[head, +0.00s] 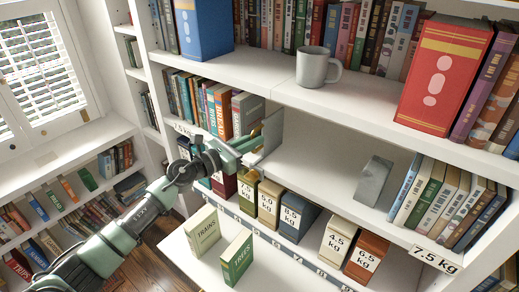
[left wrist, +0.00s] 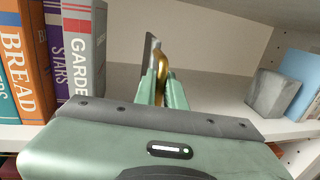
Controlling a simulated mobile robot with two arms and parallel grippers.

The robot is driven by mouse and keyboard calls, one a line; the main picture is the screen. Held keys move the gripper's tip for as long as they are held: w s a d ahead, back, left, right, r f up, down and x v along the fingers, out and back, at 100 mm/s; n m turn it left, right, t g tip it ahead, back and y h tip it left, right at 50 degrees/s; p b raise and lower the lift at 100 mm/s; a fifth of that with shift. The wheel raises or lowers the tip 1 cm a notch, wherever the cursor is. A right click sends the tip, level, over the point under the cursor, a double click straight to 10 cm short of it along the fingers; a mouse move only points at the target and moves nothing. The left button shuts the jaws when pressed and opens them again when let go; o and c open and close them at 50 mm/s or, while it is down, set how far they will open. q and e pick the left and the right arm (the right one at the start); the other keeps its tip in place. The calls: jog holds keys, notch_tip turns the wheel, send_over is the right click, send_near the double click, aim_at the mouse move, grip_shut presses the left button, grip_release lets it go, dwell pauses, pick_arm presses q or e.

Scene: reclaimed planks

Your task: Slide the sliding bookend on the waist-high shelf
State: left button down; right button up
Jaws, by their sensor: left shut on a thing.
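The sliding bookend (head: 273,130) is an upright grey plate on the waist-high shelf (head: 325,150), standing to the right of the left row of books. In the left wrist view its plate (left wrist: 150,47) shows edge-on, with a curved brass handle (left wrist: 161,60) beside it. My left gripper (head: 252,142) reaches in from the left and is shut on the handle; its fingers (left wrist: 156,86) close around the brass in the wrist view. A small gap seems to lie between the plate and the nearest book. My right gripper is out of view.
Left books (head: 225,110) end with a grey one (left wrist: 88,40). A grey block (head: 373,180) stands against the right books (head: 440,200). Bare shelf lies between plate and block. A mug (head: 316,68) stands above; weight-marked boxes (head: 298,215) stand below.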

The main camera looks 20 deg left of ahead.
pick_arm(q)
jog(key=w+a+b, duration=0.2)
jog(key=a+b, duration=0.4)
jog(key=a, duration=0.1)
jog(key=shift+w+a, duration=0.4)
jog(key=c, duration=1.5)
grip_release()
